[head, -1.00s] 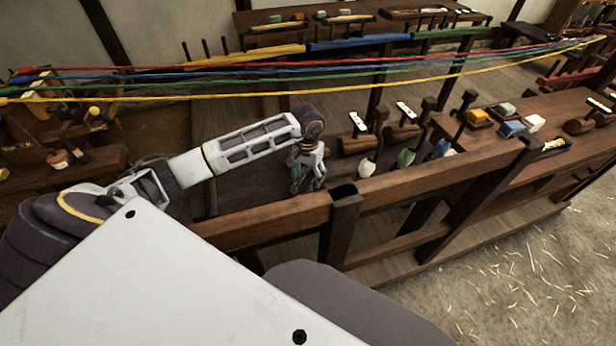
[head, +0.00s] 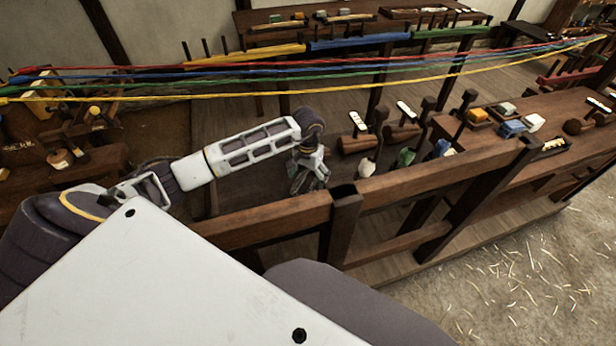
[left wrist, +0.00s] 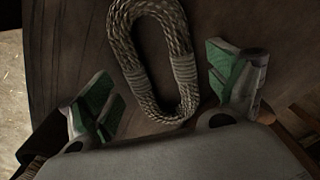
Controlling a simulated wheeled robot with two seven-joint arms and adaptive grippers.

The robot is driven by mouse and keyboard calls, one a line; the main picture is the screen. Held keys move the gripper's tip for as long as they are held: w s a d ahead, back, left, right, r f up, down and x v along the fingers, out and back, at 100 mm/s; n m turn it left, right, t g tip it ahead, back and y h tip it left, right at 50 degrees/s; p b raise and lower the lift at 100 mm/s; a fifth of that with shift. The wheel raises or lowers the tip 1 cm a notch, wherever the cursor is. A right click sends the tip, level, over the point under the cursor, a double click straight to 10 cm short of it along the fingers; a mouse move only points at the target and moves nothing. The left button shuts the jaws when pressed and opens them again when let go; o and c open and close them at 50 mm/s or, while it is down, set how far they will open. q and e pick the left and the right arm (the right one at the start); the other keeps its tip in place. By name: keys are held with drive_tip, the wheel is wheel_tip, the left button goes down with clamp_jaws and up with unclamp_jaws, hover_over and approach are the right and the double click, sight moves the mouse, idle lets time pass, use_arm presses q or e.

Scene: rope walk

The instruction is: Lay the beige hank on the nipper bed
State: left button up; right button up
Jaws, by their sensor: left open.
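The beige hank (left wrist: 150,60), a twisted rope loop with wrapped ends, shows in the left wrist view against a dark wooden surface. It lies ahead of and between the two spread, green-padded fingers of my left gripper (left wrist: 165,92), with no clear contact. In the head view my left gripper (head: 307,182) is open behind the near wooden rail; I cannot make out the hank beside it there. I cannot tell for sure which surface is the nipper bed. My right gripper is not in view.
The near wooden rail (head: 270,219) and its post (head: 343,215) stand close to my left gripper. Dark uprights with a green bundle (head: 406,157) are to the right. Coloured strands (head: 330,77) stretch across above. A bench (head: 570,115) holds small blocks at the right.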

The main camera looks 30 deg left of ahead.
use_arm(q)
drive_tip(key=shift+r, duration=0.55)
wheel_tip(320, 180, up, 11)
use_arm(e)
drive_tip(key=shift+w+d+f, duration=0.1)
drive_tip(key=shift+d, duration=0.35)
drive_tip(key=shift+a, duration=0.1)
